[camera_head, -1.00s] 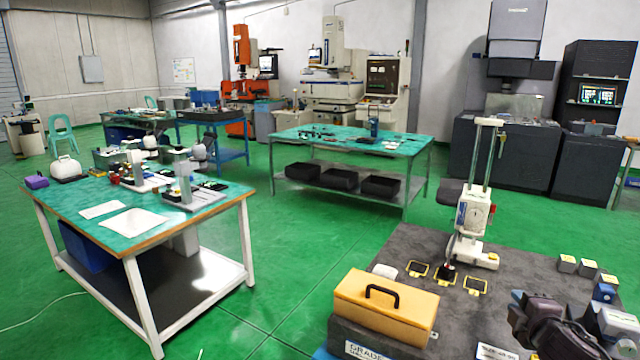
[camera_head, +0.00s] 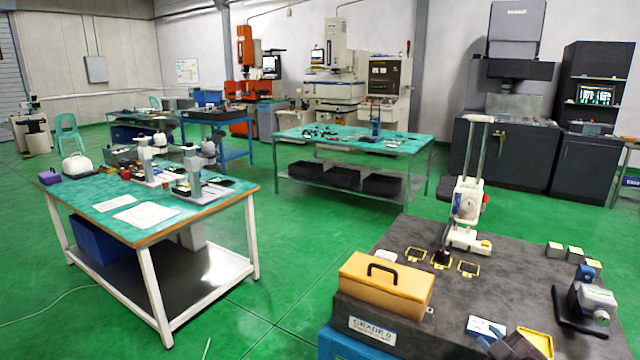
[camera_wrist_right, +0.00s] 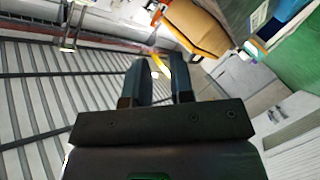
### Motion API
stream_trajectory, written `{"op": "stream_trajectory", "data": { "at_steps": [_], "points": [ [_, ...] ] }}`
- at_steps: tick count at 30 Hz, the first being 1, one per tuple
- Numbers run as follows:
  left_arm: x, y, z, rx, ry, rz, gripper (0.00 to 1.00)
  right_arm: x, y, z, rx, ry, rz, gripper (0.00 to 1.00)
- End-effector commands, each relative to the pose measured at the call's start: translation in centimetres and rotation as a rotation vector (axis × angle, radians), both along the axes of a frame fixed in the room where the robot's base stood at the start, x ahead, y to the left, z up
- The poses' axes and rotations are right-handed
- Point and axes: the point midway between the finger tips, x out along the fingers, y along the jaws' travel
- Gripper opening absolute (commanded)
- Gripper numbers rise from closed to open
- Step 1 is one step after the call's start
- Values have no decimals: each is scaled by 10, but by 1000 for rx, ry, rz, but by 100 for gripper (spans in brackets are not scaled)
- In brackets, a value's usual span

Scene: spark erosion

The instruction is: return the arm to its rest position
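My right gripper (camera_head: 512,346) shows as a dark shape at the bottom edge of the head view, partly cut off, over the front of the grey granite table (camera_head: 490,295). In the right wrist view its two dark fingers (camera_wrist_right: 160,80) stand apart with a gap between them and nothing held. My left gripper and arm are not in the head view.
An orange case (camera_head: 385,285) with a black handle stands at the table's front left. A white gauge stand (camera_head: 467,215) rises behind it. A grey device on a black base (camera_head: 590,300) stands at the right. A yellow-edged item (camera_head: 537,342) lies near the gripper.

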Motion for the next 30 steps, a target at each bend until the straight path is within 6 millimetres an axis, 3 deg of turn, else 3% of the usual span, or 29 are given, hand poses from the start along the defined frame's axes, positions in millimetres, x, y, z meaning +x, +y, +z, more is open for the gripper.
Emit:
{"op": "stream_trajectory", "data": {
  "at_steps": [9, 18, 24, 30],
  "points": [
    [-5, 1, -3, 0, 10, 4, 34, -108, 49, -94, 451, 146, -110, 22],
    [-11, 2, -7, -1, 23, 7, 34, -209, 68, -159, 645, 286, -292, 22],
    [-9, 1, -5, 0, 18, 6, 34, -238, 68, -176, 661, 332, -337, 22],
    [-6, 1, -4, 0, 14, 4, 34, -240, 68, -177, 660, 337, -339, 22]
  ]
}}
